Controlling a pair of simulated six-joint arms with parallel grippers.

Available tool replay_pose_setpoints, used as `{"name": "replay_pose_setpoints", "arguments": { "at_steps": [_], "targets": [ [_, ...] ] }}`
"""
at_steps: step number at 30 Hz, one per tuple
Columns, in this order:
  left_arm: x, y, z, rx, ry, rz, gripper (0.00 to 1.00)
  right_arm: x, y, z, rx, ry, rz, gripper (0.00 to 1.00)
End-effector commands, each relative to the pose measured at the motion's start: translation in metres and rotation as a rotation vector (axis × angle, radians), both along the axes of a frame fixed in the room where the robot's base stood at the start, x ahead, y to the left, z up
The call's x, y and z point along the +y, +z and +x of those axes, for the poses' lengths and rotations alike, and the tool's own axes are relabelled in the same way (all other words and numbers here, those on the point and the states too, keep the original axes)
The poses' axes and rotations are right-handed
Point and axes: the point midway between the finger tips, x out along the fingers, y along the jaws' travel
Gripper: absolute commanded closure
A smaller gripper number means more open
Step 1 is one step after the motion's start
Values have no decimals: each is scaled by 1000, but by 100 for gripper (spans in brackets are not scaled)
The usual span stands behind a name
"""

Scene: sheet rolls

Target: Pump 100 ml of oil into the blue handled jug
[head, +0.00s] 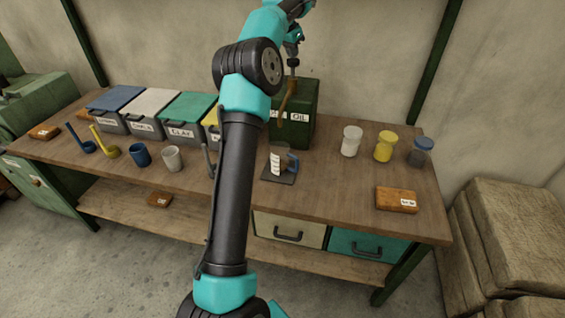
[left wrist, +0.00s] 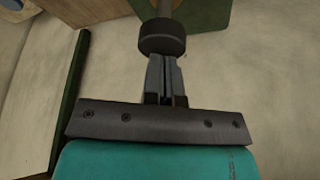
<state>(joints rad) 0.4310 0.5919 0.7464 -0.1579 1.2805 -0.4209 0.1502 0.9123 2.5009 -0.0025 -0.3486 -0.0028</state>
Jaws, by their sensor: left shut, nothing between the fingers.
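The jug with the blue handle (head: 293,161) stands upright on a dark plate (head: 279,176) on the bench. It has white marks on its side; I cannot tell its oil level. Behind it is the green oil container (head: 306,100), labelled OIL, with a brown spout (head: 284,103) pointing down above the jug. A dark pump knob (head: 293,63) on a rod stands on top. My left gripper (head: 293,53) is shut and empty right above the knob. In the left wrist view its fingertips (left wrist: 165,62) meet the knob (left wrist: 162,38); contact is hard to tell. My right gripper is not seen.
Lidded bins (head: 187,113) line the back left of the bench. Scoops (head: 104,143) and cups (head: 172,157) stand before them. Several jars (head: 384,147) and a brown block (head: 397,199) are at the right. My left arm hides part of the bench left of the jug.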

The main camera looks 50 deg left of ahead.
Motion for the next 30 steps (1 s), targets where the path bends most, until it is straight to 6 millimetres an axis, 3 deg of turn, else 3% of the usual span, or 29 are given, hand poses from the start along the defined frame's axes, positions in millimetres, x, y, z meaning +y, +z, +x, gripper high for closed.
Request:
{"name": "replay_pose_setpoints", "arguments": {
  "at_steps": [30],
  "targets": [
    [0,-29,0,2,1,-1,100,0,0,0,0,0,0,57]
  ]
}}
